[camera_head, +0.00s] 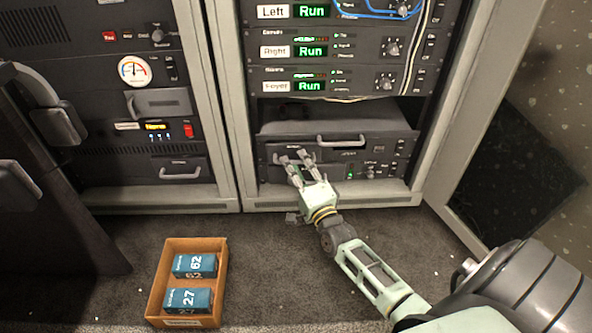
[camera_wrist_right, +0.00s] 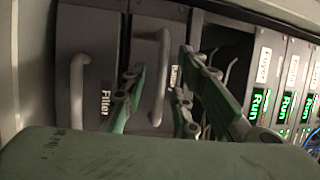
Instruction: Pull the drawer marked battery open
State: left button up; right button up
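In the right wrist view, which shows the rack turned on its side, the drawer marked battery (camera_wrist_right: 147,52) has a grey bar handle (camera_wrist_right: 160,75). My right gripper (camera_wrist_right: 160,88) is open, with its fingers on either side of that handle. I cannot tell whether they touch it. In the head view my right gripper (camera_head: 298,160) is at the lower left of the middle rack and covers part of the drawer fronts there, so the battery label cannot be read. The drawer appears shut. My left gripper is not in view.
A drawer marked Filter (camera_wrist_right: 92,60) with its own handle is beside it. Above my gripper is another handle (camera_head: 340,140). Units showing Run (camera_head: 309,86) are higher up. A dark chair-like object (camera_head: 40,225) is at left.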

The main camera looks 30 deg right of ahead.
jog(key=shift+w, duration=0.1)
grip_shut()
dwell(0.6)
